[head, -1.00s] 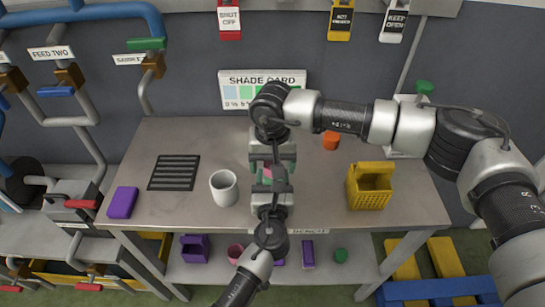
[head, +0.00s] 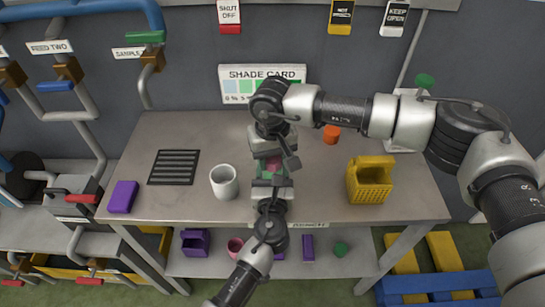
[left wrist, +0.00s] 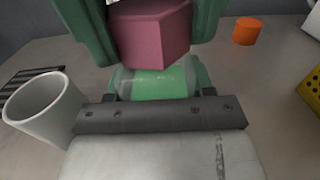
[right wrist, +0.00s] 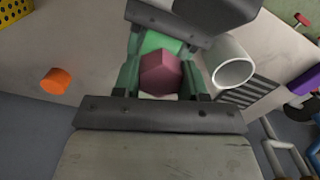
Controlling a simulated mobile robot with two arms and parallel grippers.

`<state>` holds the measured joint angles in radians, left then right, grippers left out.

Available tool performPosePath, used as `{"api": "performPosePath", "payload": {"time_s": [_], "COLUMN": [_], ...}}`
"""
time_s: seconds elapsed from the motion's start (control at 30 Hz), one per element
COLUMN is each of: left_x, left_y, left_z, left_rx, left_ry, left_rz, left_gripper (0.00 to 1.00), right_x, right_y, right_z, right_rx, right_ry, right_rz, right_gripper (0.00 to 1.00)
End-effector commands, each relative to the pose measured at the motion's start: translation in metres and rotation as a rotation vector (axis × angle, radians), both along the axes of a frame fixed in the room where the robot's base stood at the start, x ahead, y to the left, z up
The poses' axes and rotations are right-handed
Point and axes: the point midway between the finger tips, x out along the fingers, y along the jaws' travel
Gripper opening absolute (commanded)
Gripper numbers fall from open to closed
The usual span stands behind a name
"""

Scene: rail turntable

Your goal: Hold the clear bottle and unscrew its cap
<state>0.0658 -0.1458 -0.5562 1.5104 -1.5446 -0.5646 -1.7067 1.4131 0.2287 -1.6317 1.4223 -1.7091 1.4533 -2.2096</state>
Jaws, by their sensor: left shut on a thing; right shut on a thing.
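The clear bottle (left wrist: 155,82) shows partly in the left wrist view, looking pale green between the pads of my left gripper (left wrist: 158,86). My left gripper, coming from below in the head view (head: 271,190), is shut on it. The pink faceted cap (right wrist: 161,74) sits between the green pads of my right gripper (right wrist: 162,80), which is shut on it. In the head view my right gripper (head: 270,158) faces the left one from the far side. Fingers hide most of the bottle; I cannot tell whether cap and bottle are touching.
A white mug (head: 224,183) stands close left of the grippers. A purple block (head: 122,196) and a dark grille (head: 174,167) lie further left. An orange cap (head: 331,134) and a yellow basket (head: 369,182) stand right. A shade card (head: 262,74) is behind.

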Motion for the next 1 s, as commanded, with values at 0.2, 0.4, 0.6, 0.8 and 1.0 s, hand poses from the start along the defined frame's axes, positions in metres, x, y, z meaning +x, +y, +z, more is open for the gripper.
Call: {"api": "performPosePath", "payload": {"time_s": [0.2,0.4,0.6,0.8,1.0], "left_x": [0.0000,0.0000,-0.0001,-0.0001,-0.0001], "left_y": [0.0001,0.0001,0.0001,0.0001,0.0001], "left_z": [-0.0003,-0.0003,-0.0003,-0.0003,-0.0003], "left_rx": [0.000,0.000,0.000,0.000,0.000], "left_ry": [0.001,0.000,0.000,0.001,0.000], "left_rz": [0.000,0.000,0.000,0.000,0.000], "left_gripper": [0.10,0.10,0.10,0.10,0.10], "right_x": [0.0004,0.0003,0.0003,0.0002,0.0000], "right_y": [0.0001,0.0001,0.0000,0.0000,-0.0001], "right_z": [0.0002,0.0001,0.0001,-0.0002,-0.0003], "right_rx": [0.001,0.000,-0.001,0.000,-0.001], "right_ry": [-0.002,-0.001,-0.001,-0.001,0.000], "right_rz": [0.226,0.253,0.281,0.534,0.744], "right_gripper": [0.14,0.14,0.14,0.14,0.14]}}
